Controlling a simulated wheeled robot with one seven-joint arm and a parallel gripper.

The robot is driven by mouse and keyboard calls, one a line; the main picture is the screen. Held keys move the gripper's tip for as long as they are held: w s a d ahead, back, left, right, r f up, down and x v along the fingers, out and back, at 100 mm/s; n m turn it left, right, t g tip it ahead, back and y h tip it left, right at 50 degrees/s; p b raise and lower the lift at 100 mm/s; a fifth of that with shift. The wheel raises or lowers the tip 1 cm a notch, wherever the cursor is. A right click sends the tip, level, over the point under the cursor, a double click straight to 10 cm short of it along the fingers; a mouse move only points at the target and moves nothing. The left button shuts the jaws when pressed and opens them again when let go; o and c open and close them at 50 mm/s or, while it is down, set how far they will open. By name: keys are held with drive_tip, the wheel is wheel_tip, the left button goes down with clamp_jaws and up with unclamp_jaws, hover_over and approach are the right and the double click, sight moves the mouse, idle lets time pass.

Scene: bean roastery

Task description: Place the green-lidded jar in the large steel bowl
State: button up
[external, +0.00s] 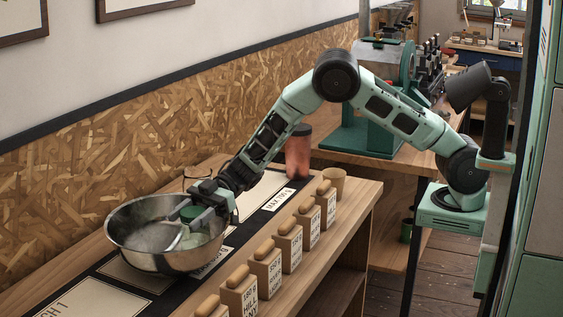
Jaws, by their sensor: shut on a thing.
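The large steel bowl (128,250) stands on the wooden counter at the lower left in the external view. My gripper (195,222) reaches down over the bowl's right side, with its fingers inside the rim. It is shut on the green-lidded jar, whose green lid (190,213) shows between the fingers. The jar's body is mostly hidden by the fingers, and I cannot tell whether it touches the bowl's bottom. A pale grey utensil or bright shape (174,240) shows inside the bowl.
Several labelled blocks with wooden tops (290,243) line the counter's front edge. A reddish cylinder with a dark lid (298,152) and a tan cup (334,181) stand farther back. A dark mat with printed cards (90,300) lies under the bowl. The wall borders the counter.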

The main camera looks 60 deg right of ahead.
drive_tip(key=shift+f, duration=0.65)
drive_tip(key=o, duration=1.5)
